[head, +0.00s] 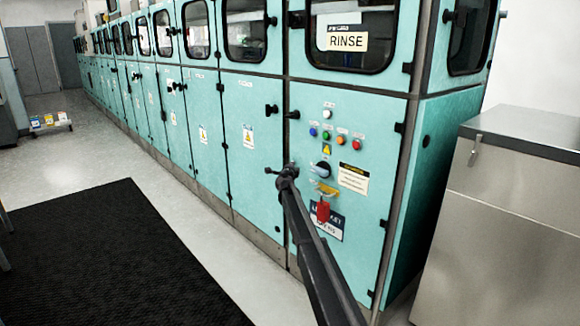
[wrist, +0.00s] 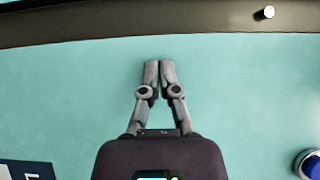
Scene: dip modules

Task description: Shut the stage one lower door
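A row of teal machine cabinets runs along the wall in the head view. No stage one marking is readable. My gripper (head: 284,172) is in front of this door's left edge. In the wrist view my gripper (wrist: 158,66) has its fingers together, nothing between them, over the teal panel (wrist: 75,100); contact cannot be told. A dark strip (wrist: 120,27) crosses the top there.
A metal cabinet (head: 500,215) stands close on the right. A black mat (head: 110,260) lies on the floor at the left. Small latches (head: 271,109) stick out from the door edges.

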